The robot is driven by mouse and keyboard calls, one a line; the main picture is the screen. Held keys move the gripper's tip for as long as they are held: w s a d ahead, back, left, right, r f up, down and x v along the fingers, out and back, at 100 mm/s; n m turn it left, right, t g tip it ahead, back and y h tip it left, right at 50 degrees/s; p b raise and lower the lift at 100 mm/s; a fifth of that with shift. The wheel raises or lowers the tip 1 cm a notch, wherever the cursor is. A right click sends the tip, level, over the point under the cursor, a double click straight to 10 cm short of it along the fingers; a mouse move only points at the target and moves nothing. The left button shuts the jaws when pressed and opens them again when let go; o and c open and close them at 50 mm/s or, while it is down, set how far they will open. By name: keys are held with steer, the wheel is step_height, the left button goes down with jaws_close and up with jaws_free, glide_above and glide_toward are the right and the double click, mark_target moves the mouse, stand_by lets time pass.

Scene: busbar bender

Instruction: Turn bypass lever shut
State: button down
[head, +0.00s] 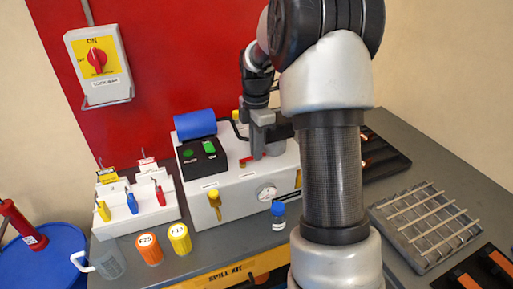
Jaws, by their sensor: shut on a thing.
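A white machine box (241,198) stands on the grey bench. My gripper (262,155) is low over the top of this box, pointing down, and is shut. A small red part (250,161), which looks like a lever handle, shows at its fingertips; the gripper hides most of it. A yellow-handled lever (214,198) hangs on the front face of the box, apart from my gripper. The labels on the box are too small to read, so I cannot tell from them which lever is the bypass.
A black button block (202,158) and a blue cylinder (195,124) sit left of my gripper. A gauge (266,193) is on the box front. A blue-capped bottle (279,216), two capped jars and a white tag rack (137,207) stand nearby. A wire grid (425,225) lies right.

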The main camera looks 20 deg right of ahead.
steer(key=n+p, duration=0.1)
steer(key=w+n+p, duration=0.1)
steer(key=n, duration=0.1)
steer(key=shift+w+a+r+p, duration=0.1)
steer(key=shift+w+r+p, duration=0.1)
steer(key=shift+p, duration=0.1)
steer(key=shift+w+a+f+n+p, duration=0.1)
steer(key=shift+w+a+n+p, duration=0.15)
steer(key=shift+n+p, duration=0.45)
steer(key=shift+w+a+n+p, duration=0.1)
steer(key=shift+w+n+p, duration=0.25)
steer(key=shift+n, duration=0.7)
steer(key=shift+w+a+f+n+p, duration=0.1)
steer(key=shift+w+a+n+p, duration=0.1)
steer(key=shift+n+p, duration=0.55)
steer(key=c, duration=1.8)
jaws_free()
steer(key=shift+c, duration=0.2)
steer(key=shift+r, duration=0.1)
step_height(320, 180, up, 17)
steer(key=shift+r+p, duration=0.15)
steer(key=shift+p, duration=0.15)
